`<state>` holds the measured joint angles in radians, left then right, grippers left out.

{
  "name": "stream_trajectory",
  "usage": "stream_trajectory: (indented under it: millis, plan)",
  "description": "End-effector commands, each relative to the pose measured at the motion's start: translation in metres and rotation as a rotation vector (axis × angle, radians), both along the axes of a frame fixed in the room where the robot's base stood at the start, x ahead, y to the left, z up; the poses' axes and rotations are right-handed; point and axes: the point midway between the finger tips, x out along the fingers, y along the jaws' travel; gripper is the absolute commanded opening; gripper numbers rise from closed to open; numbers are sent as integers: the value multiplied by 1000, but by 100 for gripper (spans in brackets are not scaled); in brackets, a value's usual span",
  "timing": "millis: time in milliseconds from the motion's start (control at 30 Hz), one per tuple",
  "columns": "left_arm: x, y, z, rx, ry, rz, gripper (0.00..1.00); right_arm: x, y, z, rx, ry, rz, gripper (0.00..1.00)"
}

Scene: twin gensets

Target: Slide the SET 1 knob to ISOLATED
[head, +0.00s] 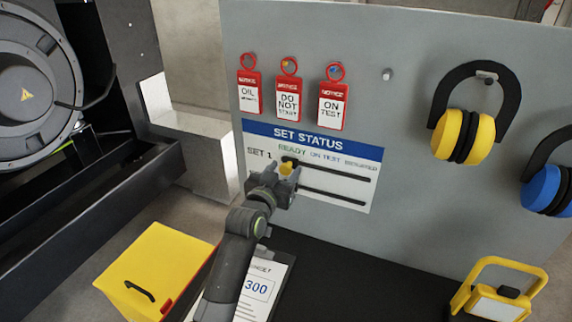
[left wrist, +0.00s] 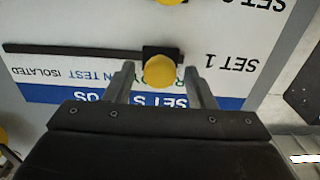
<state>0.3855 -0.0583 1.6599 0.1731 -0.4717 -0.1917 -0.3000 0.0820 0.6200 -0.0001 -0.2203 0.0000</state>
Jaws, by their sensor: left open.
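The SET 1 knob (head: 286,168) is a yellow round knob on a dark slider at the READY end of its slot, on the SET STATUS panel (head: 310,139). The slot (head: 335,173) runs right from it towards ISOLATED. My left gripper (head: 278,182) is at the knob, partly covering the panel. In the left wrist view, which shows the panel upside down, the knob (left wrist: 159,72) lies between the two open fingers, with visible gaps on both sides. A second yellow knob (left wrist: 172,2) is cut off at the top edge. My right gripper is not in view.
Three red notice tags (head: 288,98) hang above the panel. Yellow ear defenders (head: 463,136) and blue ear defenders (head: 547,188) hang at the right. Below stand a yellow box (head: 150,265), a clipboard (head: 268,270) and a yellow work lamp (head: 497,295).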

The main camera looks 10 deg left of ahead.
Motion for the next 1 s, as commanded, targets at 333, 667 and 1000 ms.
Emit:
stream_trajectory:
  millis: [333,667,1000]
  plan:
    - [18,-3,0,0,0,1,50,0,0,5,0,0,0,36]
    - [18,-4,0,0,-1,0,39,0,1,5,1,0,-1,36]
    - [18,-4,0,0,0,0,0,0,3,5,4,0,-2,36]
